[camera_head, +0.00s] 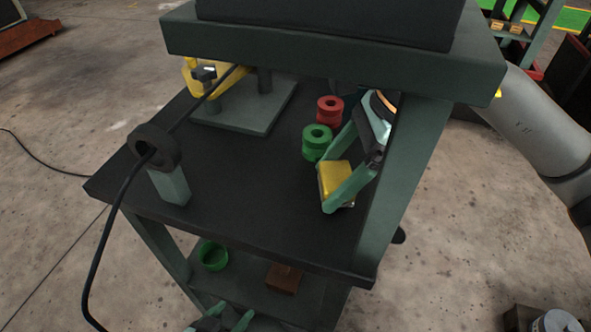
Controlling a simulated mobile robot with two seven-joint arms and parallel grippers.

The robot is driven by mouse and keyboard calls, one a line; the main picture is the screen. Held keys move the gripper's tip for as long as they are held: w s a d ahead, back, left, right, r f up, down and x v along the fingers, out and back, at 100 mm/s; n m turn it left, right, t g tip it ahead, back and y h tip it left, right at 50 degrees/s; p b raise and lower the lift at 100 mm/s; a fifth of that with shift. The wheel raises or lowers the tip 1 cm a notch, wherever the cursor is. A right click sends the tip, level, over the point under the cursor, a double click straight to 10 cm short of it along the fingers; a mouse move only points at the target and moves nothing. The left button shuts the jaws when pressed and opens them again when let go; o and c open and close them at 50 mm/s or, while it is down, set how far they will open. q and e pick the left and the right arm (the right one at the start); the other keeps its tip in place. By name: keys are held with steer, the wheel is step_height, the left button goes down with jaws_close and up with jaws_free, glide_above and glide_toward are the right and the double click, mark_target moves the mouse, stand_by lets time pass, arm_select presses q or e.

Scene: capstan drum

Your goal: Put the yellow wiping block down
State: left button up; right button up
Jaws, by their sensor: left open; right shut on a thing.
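The yellow wiping block (335,177) is between the green fingers of my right gripper (338,186), at the right side of the dark tabletop (262,205). My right gripper is shut on the block. The block looks tilted, and I cannot tell whether its underside touches the tabletop. My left gripper (226,320) is at the bottom edge of the view, low beside the bench's lower shelf, open and partly cut off.
A green spool (317,142) and a red spool (329,110) stand just behind the block. A black cable runs through a dark ring on a post (170,184) at left. The bench's upper shelf (330,62) overhangs the back. The tabletop's front middle is clear.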

mark_target(284, 198)
steer(key=shift+a, duration=0.8)
steer(key=a, duration=0.1)
steer(key=a+p, duration=0.1)
steer(key=a, duration=0.1)
steer(key=shift+s+a+r, duration=0.1)
steer(key=shift+s+a, duration=0.1)
steer(key=shift+a, duration=0.1)
steer(key=shift+a+f, duration=0.15)
steer(key=shift+f, duration=0.2)
steer(key=shift+f, duration=0.2)
steer(key=o, duration=1.4)
steer(key=shift+o, duration=0.4)
